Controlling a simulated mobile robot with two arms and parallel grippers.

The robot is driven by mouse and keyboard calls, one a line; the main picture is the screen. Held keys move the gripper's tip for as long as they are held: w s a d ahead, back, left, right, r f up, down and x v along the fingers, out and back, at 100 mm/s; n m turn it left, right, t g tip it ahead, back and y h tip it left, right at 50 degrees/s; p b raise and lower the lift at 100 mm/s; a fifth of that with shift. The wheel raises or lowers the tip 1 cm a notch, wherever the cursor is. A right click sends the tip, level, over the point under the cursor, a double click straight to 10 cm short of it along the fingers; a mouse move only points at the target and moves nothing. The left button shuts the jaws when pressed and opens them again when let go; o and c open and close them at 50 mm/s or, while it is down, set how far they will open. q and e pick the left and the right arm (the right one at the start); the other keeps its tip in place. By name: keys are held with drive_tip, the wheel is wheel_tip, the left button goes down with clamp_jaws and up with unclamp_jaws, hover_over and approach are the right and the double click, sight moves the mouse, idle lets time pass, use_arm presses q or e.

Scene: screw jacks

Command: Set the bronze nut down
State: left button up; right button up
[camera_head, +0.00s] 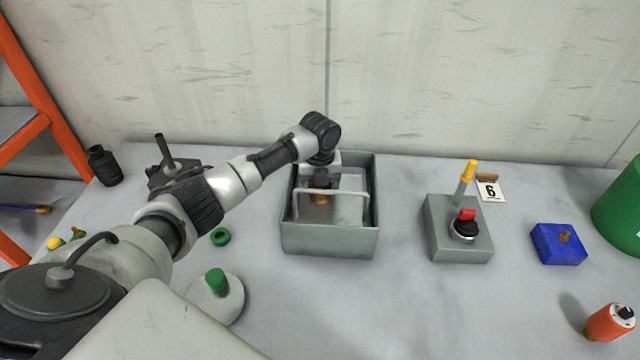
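My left gripper (321,181) reaches down into a grey open box (330,242) with a light handle bar. A small bronze piece (319,198), which looks like the bronze nut, shows directly below the fingers, inside the box. The handle and gripper partly hide it. I cannot tell whether the fingers are closed on it or whether it touches the box floor. My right gripper is not in view.
Right of the box stand a grey block (441,233) with a yellow-topped rod and red-black knob, a number 6 card (490,190), a blue block (556,247) and an orange cylinder (609,322).

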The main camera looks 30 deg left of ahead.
use_arm(q)
drive_tip(key=shift+o, duration=0.2)
drive_tip(key=shift+r, duration=0.15)
wheel_tip(320, 180, up, 12)
drive_tip(key=b, duration=0.1)
drive_tip(key=shift+b, duration=0.4)
idle(0.4)
